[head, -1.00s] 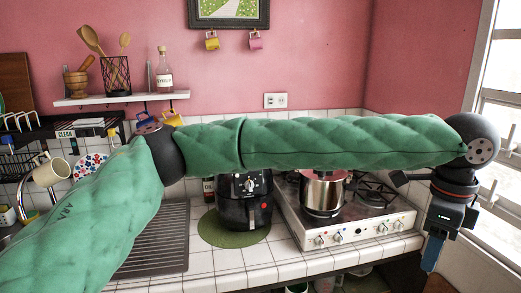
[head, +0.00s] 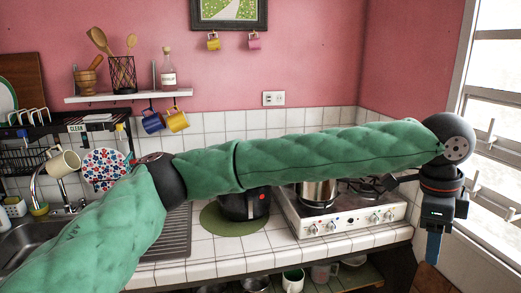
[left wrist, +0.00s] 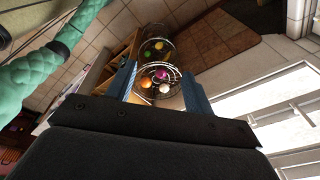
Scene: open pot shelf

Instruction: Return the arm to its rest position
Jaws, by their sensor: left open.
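My left arm in its green sleeve crosses the head view from the lower left to the right. Its gripper (head: 433,245) hangs down at the right, beyond the stove's right end and in front of the window side. In the left wrist view the two blue fingers of this gripper (left wrist: 162,85) are spread apart, with nothing held between them. A wire basket with colourful round items (left wrist: 160,78) shows between the fingers, but farther away. My right gripper is not in view.
A silver pot (head: 317,193) stands on the white stove (head: 345,222), partly hidden by my arm. A black appliance (head: 243,205) stands on a green mat. Pots and mugs (head: 293,280) sit on the open shelf under the tiled counter. The window (head: 495,110) is close on the right.

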